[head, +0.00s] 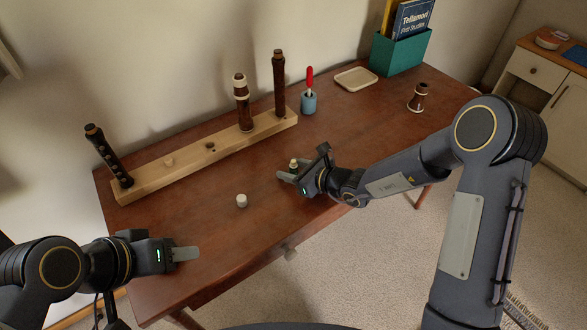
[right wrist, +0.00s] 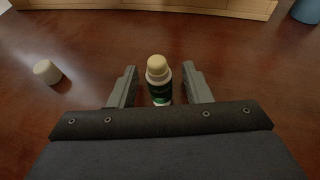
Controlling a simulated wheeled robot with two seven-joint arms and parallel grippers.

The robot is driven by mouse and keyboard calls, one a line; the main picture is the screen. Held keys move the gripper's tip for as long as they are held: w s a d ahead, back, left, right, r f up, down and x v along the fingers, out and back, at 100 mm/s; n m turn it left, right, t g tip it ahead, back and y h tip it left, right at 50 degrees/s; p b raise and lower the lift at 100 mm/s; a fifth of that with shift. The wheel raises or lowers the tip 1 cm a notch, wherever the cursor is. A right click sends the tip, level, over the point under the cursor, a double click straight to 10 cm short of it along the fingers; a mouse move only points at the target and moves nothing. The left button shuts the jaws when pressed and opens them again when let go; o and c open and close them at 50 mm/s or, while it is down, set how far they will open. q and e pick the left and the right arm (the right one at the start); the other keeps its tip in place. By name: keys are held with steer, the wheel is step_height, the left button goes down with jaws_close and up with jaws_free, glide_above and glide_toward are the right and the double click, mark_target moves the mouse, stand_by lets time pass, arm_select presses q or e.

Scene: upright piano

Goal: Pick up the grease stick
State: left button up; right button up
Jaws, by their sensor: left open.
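The grease stick (right wrist: 160,84) is a small upright tube with a dark green and white body and a cream top. In the right wrist view it stands between the two fingers of my right gripper (right wrist: 161,88), with a gap on each side. In the head view the grease stick (head: 293,164) shows its pale top by my right gripper (head: 287,173), its lower part hidden by the fingers. The right gripper is open. My left gripper (head: 186,254) is open and empty over the front left of the table.
A small white cap (head: 241,200) sits left of the right gripper; it also shows in the right wrist view (right wrist: 47,72). Behind is a wooden stand (head: 150,184) with dark instrument pieces. A blue cup (head: 308,103), a tray (head: 356,78) and a green box (head: 400,53) stand further back.

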mark_target(295, 161)
jaws_close()
steer(key=shift+r, duration=0.25)
steer(key=r, duration=0.3)
steer(key=shift+d+r+p, duration=0.3)
steer(key=shift+d, duration=0.05)
steer(key=s+d+r+p, duration=0.3)
steer(key=s+d+r, duration=0.2)
steer(key=d+r, duration=0.4)
steer(key=d, duration=0.3)
steer(key=shift+s+d, duration=0.15)
steer(key=shift+s, duration=0.05)
